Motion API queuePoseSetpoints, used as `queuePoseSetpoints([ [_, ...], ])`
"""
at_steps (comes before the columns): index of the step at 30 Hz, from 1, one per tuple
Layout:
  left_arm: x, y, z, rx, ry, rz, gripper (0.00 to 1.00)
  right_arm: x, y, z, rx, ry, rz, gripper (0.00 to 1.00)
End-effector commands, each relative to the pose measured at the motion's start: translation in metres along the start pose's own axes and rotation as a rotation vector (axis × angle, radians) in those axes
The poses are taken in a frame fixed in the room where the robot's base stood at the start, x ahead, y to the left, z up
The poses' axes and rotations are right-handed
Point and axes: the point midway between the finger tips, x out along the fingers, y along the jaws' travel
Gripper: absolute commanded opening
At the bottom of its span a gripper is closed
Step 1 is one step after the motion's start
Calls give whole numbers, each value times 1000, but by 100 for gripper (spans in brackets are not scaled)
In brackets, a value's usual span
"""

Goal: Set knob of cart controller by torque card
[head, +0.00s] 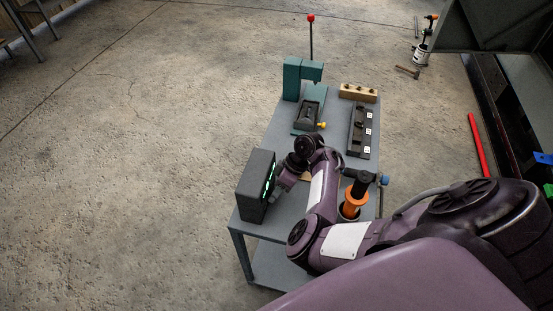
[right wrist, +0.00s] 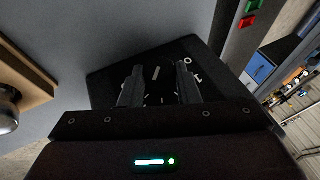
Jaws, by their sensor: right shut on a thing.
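The cart controller (head: 256,186) is a dark grey box standing at the near left of the cart top, with a green-lit face turned right. My right gripper (head: 281,187) is at that face, partly hidden by my own arm. In the right wrist view, the fingers of my right gripper (right wrist: 158,82) stand on both sides of a black knob (right wrist: 155,73) with a white pointer line. The gripper is shut on it. White dial marks show around the knob on the dark panel (right wrist: 105,85). I cannot make out a torque card. My left gripper is out of view.
The grey cart (head: 283,145) also bears a teal press (head: 292,78), a black rack (head: 359,132) with white labels, a wooden block (head: 359,93) and an orange-and-black tool (head: 355,198). A red bar (head: 477,145) stands at the right.

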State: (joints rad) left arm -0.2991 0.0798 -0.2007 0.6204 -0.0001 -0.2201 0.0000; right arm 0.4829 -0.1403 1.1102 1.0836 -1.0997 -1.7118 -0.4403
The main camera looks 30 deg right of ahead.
Motion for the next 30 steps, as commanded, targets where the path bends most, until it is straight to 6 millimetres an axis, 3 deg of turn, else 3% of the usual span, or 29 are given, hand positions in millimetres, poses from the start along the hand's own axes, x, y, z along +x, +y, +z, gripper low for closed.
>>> queuePoseSetpoints([
  [15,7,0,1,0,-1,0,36,2,6,1,141,-2,-348,7],
  [30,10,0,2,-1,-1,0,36,3,6,3,177,-4,-430,7],
])
